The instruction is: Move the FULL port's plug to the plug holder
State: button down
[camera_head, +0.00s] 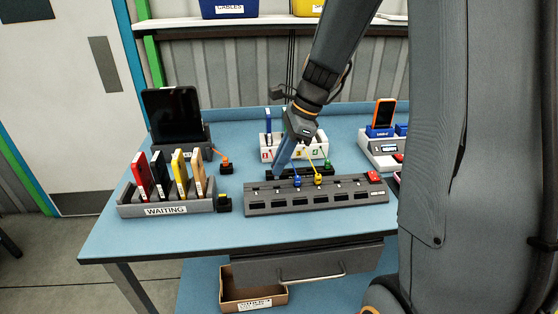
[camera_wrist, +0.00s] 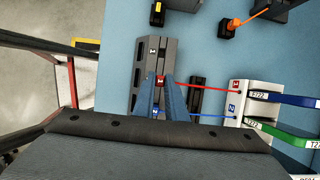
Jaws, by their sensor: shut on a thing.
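My gripper (camera_head: 277,173) is shut on a red plug (camera_wrist: 162,80), between its fingertips in the wrist view. My fingers hide the red plug in the head view. A red cable joins it to a white dock (camera_head: 274,150). The dark strip (camera_head: 258,209) has a row of sockets along its front; a blue plug (camera_head: 298,182) and a yellow plug (camera_head: 318,181) stand at its back edge. A low black bar (camera_head: 290,172), perhaps the plug holder, lies between strip and dock, with a green plug (camera_head: 327,167) near its right end. I cannot read a FULL label or tell whether the red plug is seated.
The WAITING rack (camera_head: 166,210) with several upright devices stands at left. A black screen (camera_head: 172,115) is behind it. An orange phone (camera_head: 384,114) stands on a dock at right. Blue and red cables cross between strip and dock. Table is clear at front left.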

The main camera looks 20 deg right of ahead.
jog(key=shift+w, duration=0.1)
jog(key=w+d+p, duration=0.1)
jog(key=w+d, duration=0.1)
jog(key=w, duration=0.7)
jog(key=shift+p, duration=0.4)
dwell(0.8)
jog(key=shift+r+p, duration=0.1)
jog(key=shift+p, duration=0.25)
dwell(0.4)
jog(key=shift+f+b, duration=0.9)
jog(key=shift+f, duration=1.65)
jog(key=shift+f, duration=0.7)
dwell(0.4)
jog(key=c, duration=1.3)
grip_release()
jog(key=shift+r, duration=0.1)
